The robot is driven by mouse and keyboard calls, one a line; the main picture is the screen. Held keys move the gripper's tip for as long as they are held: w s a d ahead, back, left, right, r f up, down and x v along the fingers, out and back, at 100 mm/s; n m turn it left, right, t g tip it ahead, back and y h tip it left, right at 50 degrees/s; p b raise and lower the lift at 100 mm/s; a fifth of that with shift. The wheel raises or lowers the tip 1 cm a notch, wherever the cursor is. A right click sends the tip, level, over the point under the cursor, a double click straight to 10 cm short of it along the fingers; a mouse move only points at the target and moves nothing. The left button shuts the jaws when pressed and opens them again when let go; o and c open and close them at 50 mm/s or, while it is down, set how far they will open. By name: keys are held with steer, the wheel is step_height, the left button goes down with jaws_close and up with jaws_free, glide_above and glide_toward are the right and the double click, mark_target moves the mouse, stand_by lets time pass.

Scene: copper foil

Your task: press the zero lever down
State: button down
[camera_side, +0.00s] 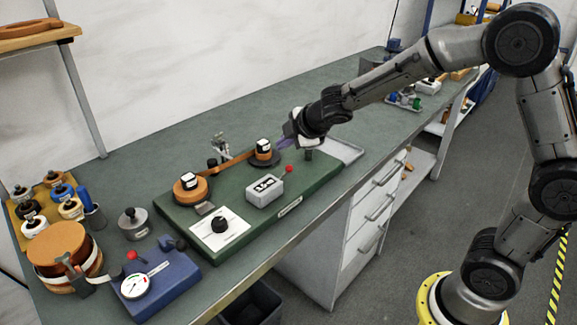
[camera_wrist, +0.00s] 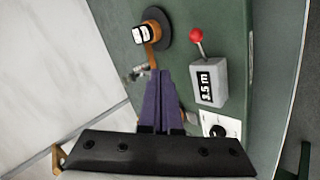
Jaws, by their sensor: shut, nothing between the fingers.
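A grey counter box (camera_side: 265,190) with a small display sits on the green base; it also shows in the wrist view (camera_wrist: 208,84). A lever with a red ball knob (camera_side: 289,168) sticks out at its right end, and the knob is at the top of the box in the wrist view (camera_wrist: 197,35). I take this as the zero lever. My gripper (camera_side: 282,146) has purple fingers, shut and empty, raised above the green base behind the knob. In the wrist view the fingertips (camera_wrist: 159,72) are left of the box, apart from the lever.
The green base (camera_side: 320,181) carries two spools, one (camera_side: 190,189) with copper strip, the other (camera_side: 263,154), and a white dial plate (camera_side: 219,229). A blue gauge (camera_side: 155,284) has another red knob (camera_side: 132,255). Several small spools stand at left.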

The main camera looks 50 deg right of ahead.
steer(key=shift+d+f, duration=0.35)
steer(key=shift+f, duration=0.45)
steer(key=shift+d+f, duration=0.3)
steer(key=shift+f, duration=0.55)
steer(key=shift+d+f, duration=0.35)
steer(key=shift+f, duration=0.45)
steer(key=shift+d+f, duration=0.3)
steer(key=shift+f, duration=0.5)
steer(key=shift+d+f, duration=0.25)
steer(key=shift+f, duration=0.5)
stand_by(2.0)
steer(key=shift+a+r, duration=0.3)
steer(key=shift+r, duration=0.45)
steer(key=shift+a+r, duration=0.3)
steer(key=shift+r, duration=0.45)
steer(key=shift+a+r, duration=0.3)
steer(key=shift+r, duration=0.5)
steer(key=shift+a+r, duration=0.3)
steer(key=shift+r, duration=0.5)
steer(key=shift+a+r, duration=0.3)
steer(key=shift+r, duration=0.5)
